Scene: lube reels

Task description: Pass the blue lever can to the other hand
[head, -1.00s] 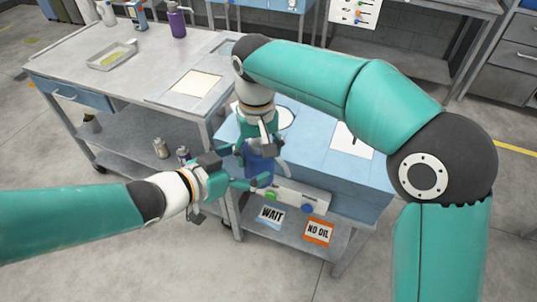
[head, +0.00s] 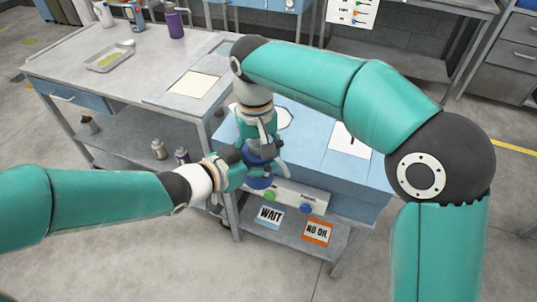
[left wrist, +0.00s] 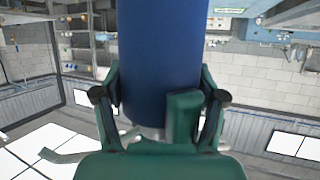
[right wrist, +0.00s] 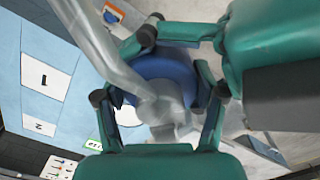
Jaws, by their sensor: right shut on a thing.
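The blue lever can (head: 260,183) is held upright in front of the blue-topped bench. My right gripper (head: 262,138) is shut on its upper part from above; the right wrist view shows the fingers around the blue top (right wrist: 168,70) and its grey metal fitting. My left gripper (head: 246,170) has come to the can's lower body from the left. In the left wrist view its fingers (left wrist: 160,85) lie on both sides of the blue body (left wrist: 160,50). Whether they press on it cannot be told.
The blue bench (head: 330,170) has white marked sheets, and its front panel carries a green and a blue knob. WAIT (head: 270,215) and NO OIL (head: 318,232) signs are below.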

